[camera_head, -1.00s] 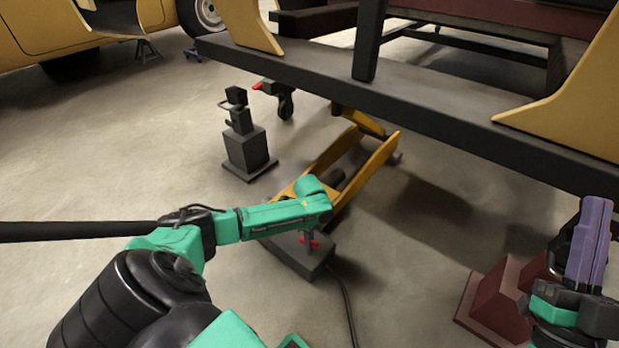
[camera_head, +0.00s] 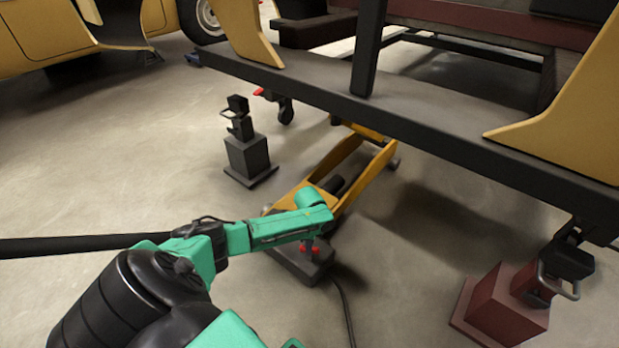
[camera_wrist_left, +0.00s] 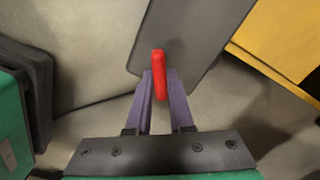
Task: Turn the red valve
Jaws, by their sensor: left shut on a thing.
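The red valve (camera_head: 309,250) sits on top of a dark flat box (camera_head: 298,266) on the floor, in front of a yellow jack. My left gripper (camera_head: 307,243) reaches down onto it from above. In the left wrist view the red valve (camera_wrist_left: 158,66) shows as an upright red bar between the two purple fingers of my left gripper (camera_wrist_left: 159,98), which is shut on it. The bar's lower end is partly hidden between the fingers. My right gripper is out of view.
The yellow jack (camera_head: 375,171) stands behind the box, under a dark vehicle frame (camera_head: 420,115). A black stand (camera_head: 248,155) is at left, a dark red stand (camera_head: 493,301) at right. A black cable (camera_head: 345,305) runs forward from the box. Open floor lies left.

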